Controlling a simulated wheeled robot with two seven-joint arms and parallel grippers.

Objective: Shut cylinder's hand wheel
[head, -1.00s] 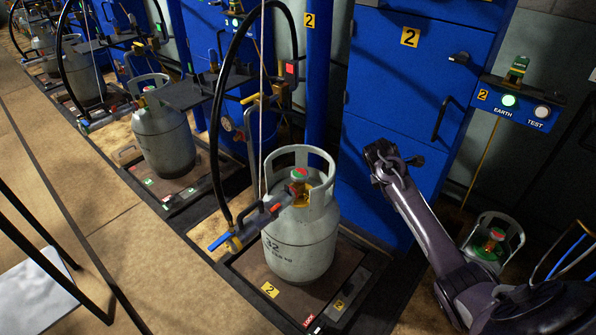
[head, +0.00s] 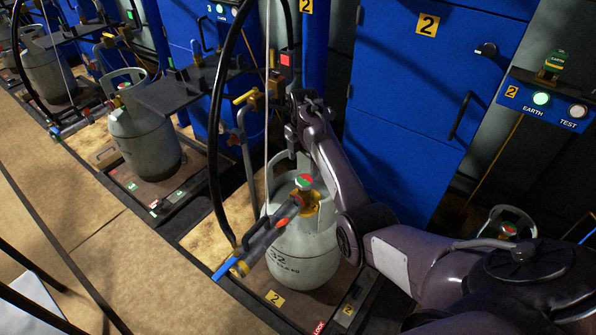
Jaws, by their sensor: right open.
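A grey gas cylinder (head: 303,257) marked 32 stands upright on the scale platform (head: 290,298) numbered 2. Its red and green hand wheel (head: 304,181) sits on top of a brass valve inside the cylinder's collar. A grey filling connector (head: 264,241) with a blue lever runs from the lower left up to the valve. My right gripper (head: 297,122) is open and empty above and behind the collar, apart from the hand wheel. My left gripper is not in view.
A black hose (head: 216,130) arcs down left of the cylinder. A dark shelf (head: 185,92) and a second cylinder (head: 143,143) stand farther left. A blue cabinet (head: 408,115) stands behind my right arm. The floor at front left is open.

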